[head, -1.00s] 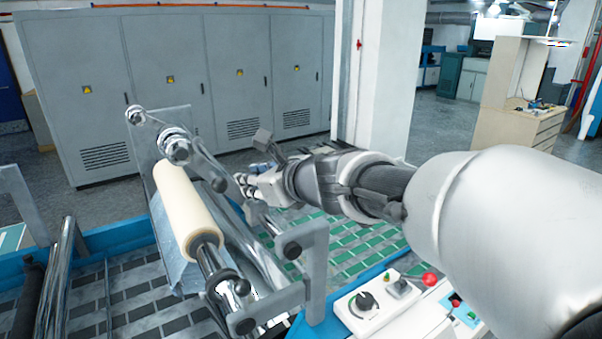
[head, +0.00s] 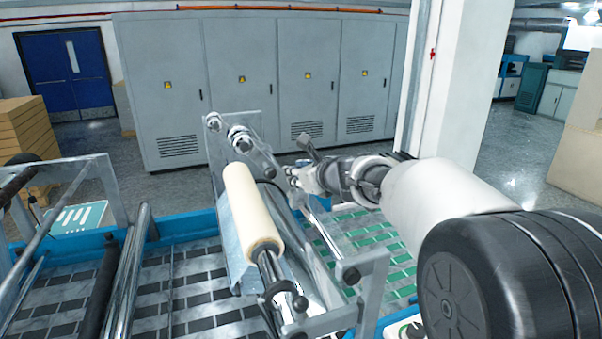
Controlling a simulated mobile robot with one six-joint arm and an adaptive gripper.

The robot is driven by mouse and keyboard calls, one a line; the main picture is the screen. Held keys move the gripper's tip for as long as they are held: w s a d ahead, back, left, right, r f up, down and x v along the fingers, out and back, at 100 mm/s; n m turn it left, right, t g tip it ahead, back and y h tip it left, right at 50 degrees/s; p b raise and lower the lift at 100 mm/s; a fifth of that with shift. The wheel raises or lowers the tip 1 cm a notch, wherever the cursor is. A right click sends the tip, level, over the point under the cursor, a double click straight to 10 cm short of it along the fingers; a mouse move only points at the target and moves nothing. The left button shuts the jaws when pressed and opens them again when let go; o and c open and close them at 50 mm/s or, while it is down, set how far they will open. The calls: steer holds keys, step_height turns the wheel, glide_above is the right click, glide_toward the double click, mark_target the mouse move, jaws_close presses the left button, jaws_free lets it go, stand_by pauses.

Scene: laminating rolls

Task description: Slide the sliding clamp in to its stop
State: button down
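A cream roll (head: 252,210) sits on a metal shaft (head: 268,266) that runs toward me. A dark collar with a small knob (head: 283,292), which looks like the sliding clamp, is around the near end of the shaft. A gap of bare shaft shows between this collar and the roll. My gripper (head: 296,180) is to the right of the roll, beside the machine's frame and well beyond the collar. Its fingers are small and partly merge with the frame behind, so I cannot tell whether they are open or shut.
A metal bracket (head: 372,268) stands at the near right of the shaft. Chrome and dark rollers (head: 127,262) lie at left. Grey cabinets (head: 270,85) stand behind, and a white pillar (head: 432,80) stands at the back right.

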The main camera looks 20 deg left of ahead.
steer(key=c, duration=1.6)
jaws_free()
steer(key=shift+c, duration=0.2)
steer(key=v, duration=1.2)
